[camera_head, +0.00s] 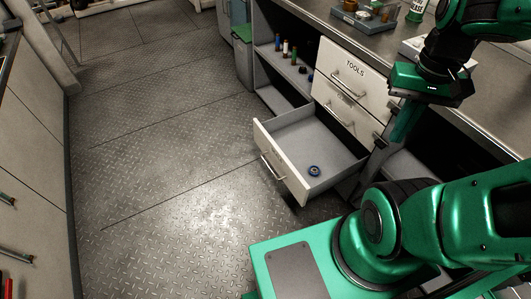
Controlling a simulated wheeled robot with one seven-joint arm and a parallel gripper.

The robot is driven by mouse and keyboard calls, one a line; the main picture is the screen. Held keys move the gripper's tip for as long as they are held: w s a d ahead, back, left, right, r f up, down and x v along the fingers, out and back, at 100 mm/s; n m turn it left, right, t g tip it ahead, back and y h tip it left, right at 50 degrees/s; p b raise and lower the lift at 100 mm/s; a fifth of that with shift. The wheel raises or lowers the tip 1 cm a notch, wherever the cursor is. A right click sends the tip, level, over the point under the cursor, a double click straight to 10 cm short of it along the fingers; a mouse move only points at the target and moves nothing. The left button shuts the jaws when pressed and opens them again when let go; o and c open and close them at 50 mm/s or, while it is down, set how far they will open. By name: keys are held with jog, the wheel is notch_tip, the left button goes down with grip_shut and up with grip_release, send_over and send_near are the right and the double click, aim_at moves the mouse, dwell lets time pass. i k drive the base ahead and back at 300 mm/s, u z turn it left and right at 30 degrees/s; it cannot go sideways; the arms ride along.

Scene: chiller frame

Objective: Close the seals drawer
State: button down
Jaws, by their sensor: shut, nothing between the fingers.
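The open drawer (308,140) is the lowest of a white-fronted stack and is pulled out to the left over the floor. Its label is not readable from here, so I cannot confirm it is the seals drawer. A bar handle (273,167) is on its outer front face. A small blue ring-like item (314,170) lies inside near the front.
The drawer marked TOOLS (349,65) and the drawer below it (345,107) are shut. A shelf (278,65) with several bottles is left of them. The counter (395,45) above holds trays. The metal floor (170,150) left of the open drawer is clear.

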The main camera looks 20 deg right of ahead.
aim_at(294, 140)
jog(key=i, duration=0.6)
jog(key=z, duration=0.5)
jog(key=k, duration=0.2)
jog(key=z, duration=0.25)
